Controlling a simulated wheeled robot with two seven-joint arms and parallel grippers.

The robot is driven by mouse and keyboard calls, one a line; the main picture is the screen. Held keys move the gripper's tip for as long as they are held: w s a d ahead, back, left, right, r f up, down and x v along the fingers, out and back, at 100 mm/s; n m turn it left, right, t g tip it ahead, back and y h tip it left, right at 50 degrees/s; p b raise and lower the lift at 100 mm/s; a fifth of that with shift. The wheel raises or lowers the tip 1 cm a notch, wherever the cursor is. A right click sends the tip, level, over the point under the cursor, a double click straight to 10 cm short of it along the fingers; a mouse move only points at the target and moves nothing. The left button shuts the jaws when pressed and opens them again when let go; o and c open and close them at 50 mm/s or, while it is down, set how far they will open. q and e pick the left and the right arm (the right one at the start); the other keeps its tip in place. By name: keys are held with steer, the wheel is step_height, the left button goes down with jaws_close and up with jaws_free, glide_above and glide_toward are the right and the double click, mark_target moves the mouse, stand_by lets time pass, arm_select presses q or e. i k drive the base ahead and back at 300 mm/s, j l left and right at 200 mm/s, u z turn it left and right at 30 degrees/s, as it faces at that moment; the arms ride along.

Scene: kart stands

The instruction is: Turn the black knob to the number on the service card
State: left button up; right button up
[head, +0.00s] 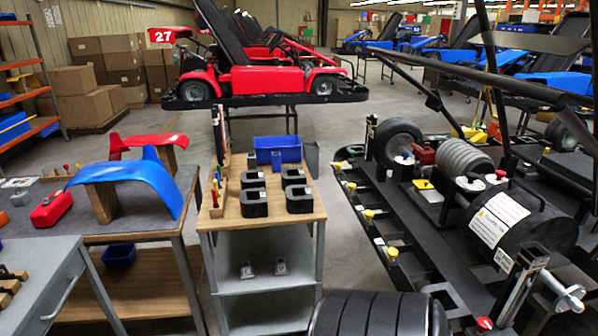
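I cannot make out the black knob for certain; it may be too small or hidden. No service card with a readable number shows. A white printed label (499,218) with a yellow warning triangle is on a large black drum (524,241) on the bare kart chassis (415,235) at the right. Its print is too small to read. A small white card or sheet (18,182) lies on the left table. Neither of my grippers is in view.
A wooden-topped trolley (229,215) with black blocks (253,203) and a blue bin (278,150) stands in the middle. Left is a table with a blue fender (126,170). Black tyres (370,315) are at the front. A red kart (262,75) is behind.

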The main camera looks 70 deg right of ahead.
mark_target(471, 177)
steer(key=z, duration=3.25)
